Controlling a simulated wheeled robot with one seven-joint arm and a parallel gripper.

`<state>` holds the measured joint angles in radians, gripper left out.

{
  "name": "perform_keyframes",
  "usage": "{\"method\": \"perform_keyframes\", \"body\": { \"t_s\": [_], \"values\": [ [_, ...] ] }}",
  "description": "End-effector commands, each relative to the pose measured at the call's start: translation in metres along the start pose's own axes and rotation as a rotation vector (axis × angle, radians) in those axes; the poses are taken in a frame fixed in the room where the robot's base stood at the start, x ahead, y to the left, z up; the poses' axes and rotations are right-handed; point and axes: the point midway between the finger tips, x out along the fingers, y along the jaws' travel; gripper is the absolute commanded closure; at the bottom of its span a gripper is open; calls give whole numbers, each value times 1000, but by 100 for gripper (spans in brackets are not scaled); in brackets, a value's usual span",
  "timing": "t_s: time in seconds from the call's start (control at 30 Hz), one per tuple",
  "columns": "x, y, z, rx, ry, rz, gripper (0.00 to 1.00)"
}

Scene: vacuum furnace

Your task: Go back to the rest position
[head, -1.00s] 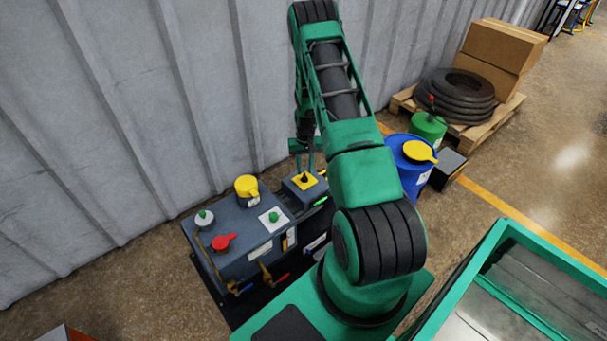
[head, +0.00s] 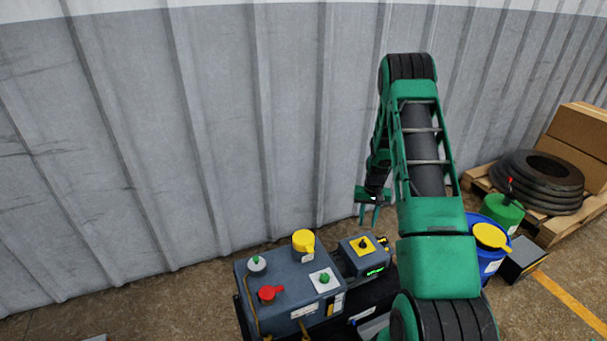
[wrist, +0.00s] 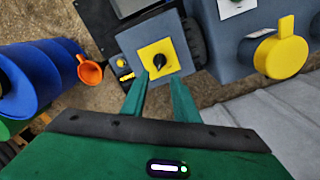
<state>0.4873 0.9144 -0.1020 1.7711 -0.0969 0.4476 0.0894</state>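My gripper (head: 369,214) hangs from my green arm, in front of the grey corrugated wall and above the furnace unit's smaller box. Its two green fingers are apart with nothing between them, as the wrist view (wrist: 157,88) also shows. Below it is the smaller grey box (head: 350,262) with a yellow plate and a black rotary knob (head: 364,244). The knob also shows beyond the fingertips in the wrist view (wrist: 160,62). The fingers look clear of the knob. No marked rest position shows.
The larger grey box (head: 290,290) carries a yellow handle (head: 303,240), a red handle (head: 270,293) and a green button (head: 324,278). A blue drum (head: 490,262), a green can (head: 503,212) and a pallet with tyres (head: 537,180) stand at right. The wall (head: 230,130) stands close behind.

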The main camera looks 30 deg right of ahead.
Motion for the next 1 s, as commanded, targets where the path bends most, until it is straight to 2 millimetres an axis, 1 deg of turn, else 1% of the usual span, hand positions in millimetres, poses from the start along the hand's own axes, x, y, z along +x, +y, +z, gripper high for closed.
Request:
{"method": "perform_keyframes", "body": {
  "t_s": [0.17,0.27,0.37,0.5,0.57,0.6,0.7,0.77,0.8,0.87,0.9,1.0],
  "values": [
    [-3,0,0,-1,1,1,73],
    [-19,-1,2,-3,5,6,73],
    [-49,-1,9,-7,9,17,73],
    [-103,-2,27,-13,13,34,73],
    [-125,-2,38,-14,14,41,73],
    [-139,-2,45,-16,14,45,73],
    [-174,-2,64,-18,16,53,73],
    [-193,-1,77,-18,18,57,73],
    [-206,-1,86,-19,17,59,73],
    [-223,0,100,-20,17,62,73],
    [-235,0,110,-20,19,63,73],
    [-261,1,136,-20,19,65,73]
  ]
}}
